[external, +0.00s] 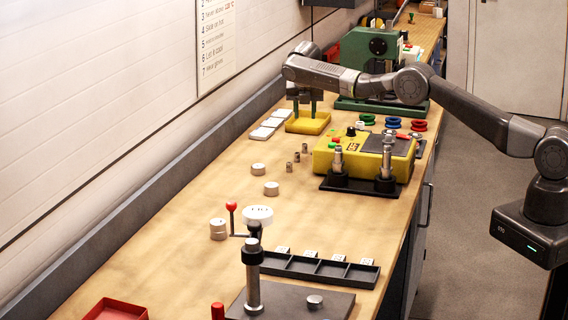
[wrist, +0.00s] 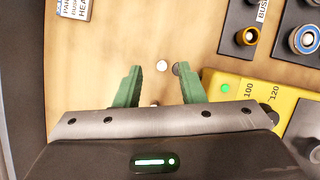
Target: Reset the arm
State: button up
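My arm reaches in from the right over the bench, bent at the elbow.
A green press (external: 370,55) stands behind. The yellow tray (external: 308,126) lies below. The bench's left middle (external: 190,180) is clear.

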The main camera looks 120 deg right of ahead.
jog(key=w+a+n+t+b, duration=0.3)
jog(key=w+a+n+b, duration=0.5)
jog(key=w+a, duration=2.85)
jog(key=f, duration=0.3)
jog(key=s+a+f, duration=0.1)
jog(key=f, duration=0.5)
jog(key=shift+s+a+f+p, duration=0.35)
jog(key=shift+a, duration=0.05)
